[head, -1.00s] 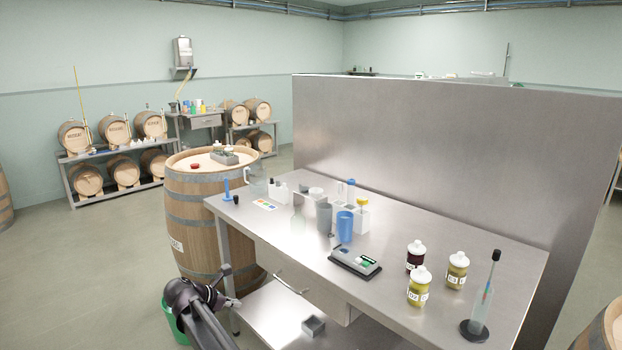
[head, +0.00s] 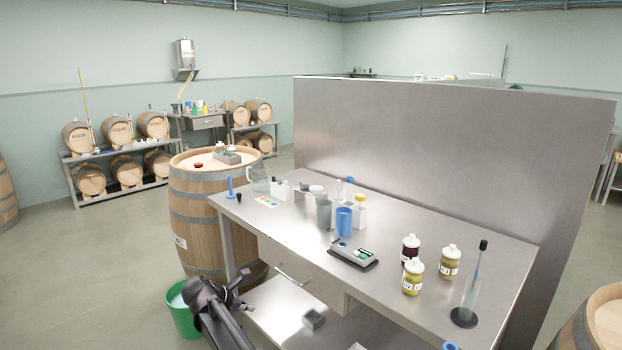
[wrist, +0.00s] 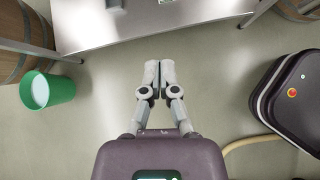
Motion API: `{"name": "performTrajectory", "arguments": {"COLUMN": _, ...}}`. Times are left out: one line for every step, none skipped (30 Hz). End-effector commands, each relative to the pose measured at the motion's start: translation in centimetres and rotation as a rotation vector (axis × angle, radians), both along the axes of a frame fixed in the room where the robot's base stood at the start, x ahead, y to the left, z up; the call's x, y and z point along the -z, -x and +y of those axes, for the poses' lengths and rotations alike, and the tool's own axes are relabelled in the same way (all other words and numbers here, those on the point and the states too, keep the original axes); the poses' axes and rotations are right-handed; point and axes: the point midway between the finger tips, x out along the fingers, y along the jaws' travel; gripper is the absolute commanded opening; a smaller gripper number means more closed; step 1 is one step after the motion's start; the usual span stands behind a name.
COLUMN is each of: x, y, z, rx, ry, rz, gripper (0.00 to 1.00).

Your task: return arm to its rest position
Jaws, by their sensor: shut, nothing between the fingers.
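My gripper (wrist: 158,88) shows in the wrist view with its two fingers together and nothing between them. It hangs over the floor, in front of the lower shelf of the steel table (wrist: 110,32). In the head view my gripper (head: 240,294) is at the lower left, beside the front of the steel table (head: 420,318) and below its top. It is apart from the things on the tabletop.
A green bucket (head: 185,318) stands on the floor left of my gripper; the wrist view shows it too (wrist: 62,90). A large barrel (head: 195,225) stands behind it. The table holds bottles (head: 412,278), a blue cup (head: 343,222) and a meter (head: 353,253). A steel partition (head: 450,150) rises behind.

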Motion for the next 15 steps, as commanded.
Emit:
{"name": "performTrajectory", "arguments": {"x": -0.2, "y": 0.2, "z": -1.1, "rx": 0.026, "ry": -0.018, "rz": -0.003, "gripper": 0.0}}
{"name": "performTrajectory", "arguments": {"x": -0.2, "y": 0.2, "z": -1.5, "rx": 0.041, "ry": -0.029, "rz": -0.006, "gripper": 0.0}}
{"name": "performTrajectory", "arguments": {"x": -0.2, "y": 0.3, "z": -2.3, "rx": 0.065, "ry": -0.047, "rz": -0.01, "gripper": 0.0}}
{"name": "performTrajectory", "arguments": {"x": -0.2, "y": 0.4, "z": -2.8, "rx": 0.084, "ry": -0.061, "rz": -0.013, "gripper": 0.0}}
{"name": "performTrajectory", "arguments": {"x": -0.2, "y": 0.4, "z": -3.4, "rx": 0.103, "ry": -0.074, "rz": -0.016, "gripper": 0.0}}
{"name": "performTrajectory", "arguments": {"x": -0.3, "y": 0.6, "z": -4.2, "rx": 0.132, "ry": -0.095, "rz": -0.022, "gripper": 0.0}}
{"name": "performTrajectory", "arguments": {"x": -0.3, "y": 0.7, "z": -4.8, "rx": 0.155, "ry": -0.112, "rz": -0.026, "gripper": 0.0}}
{"name": "performTrajectory", "arguments": {"x": -0.3, "y": 0.8, "z": -5.6, "rx": 0.181, "ry": -0.129, "rz": -0.031, "gripper": 0.0}}
{"name": "performTrajectory", "arguments": {"x": -0.3, "y": 1.0, "z": -6.6, "rx": 0.217, "ry": -0.154, "rz": -0.037, "gripper": 0.0}}
{"name": "performTrajectory", "arguments": {"x": -0.4, "y": 1.2, "z": -7.6, "rx": 0.251, "ry": -0.177, "rz": -0.043, "gripper": 0.0}}
{"name": "performTrajectory", "arguments": {"x": -0.5, "y": 1.4, "z": -8.5, "rx": 0.286, "ry": -0.199, "rz": -0.049, "gripper": 0.0}}
{"name": "performTrajectory", "arguments": {"x": -0.5, "y": 1.8, "z": -9.8, "rx": 0.336, "ry": -0.232, "rz": -0.058, "gripper": 0.0}}
{"name": "performTrajectory", "arguments": {"x": -0.6, "y": 2.1, "z": -10.9, "rx": 0.379, "ry": -0.258, "rz": -0.065, "gripper": 0.0}}
{"name": "performTrajectory", "arguments": {"x": -0.6, "y": 2.4, "z": -11.9, "rx": 0.421, "ry": -0.284, "rz": -0.074, "gripper": 0.0}}
{"name": "performTrajectory", "arguments": {"x": -0.7, "y": 2.8, "z": -13.3, "rx": 0.479, "ry": -0.318, "rz": -0.084, "gripper": 0.0}}
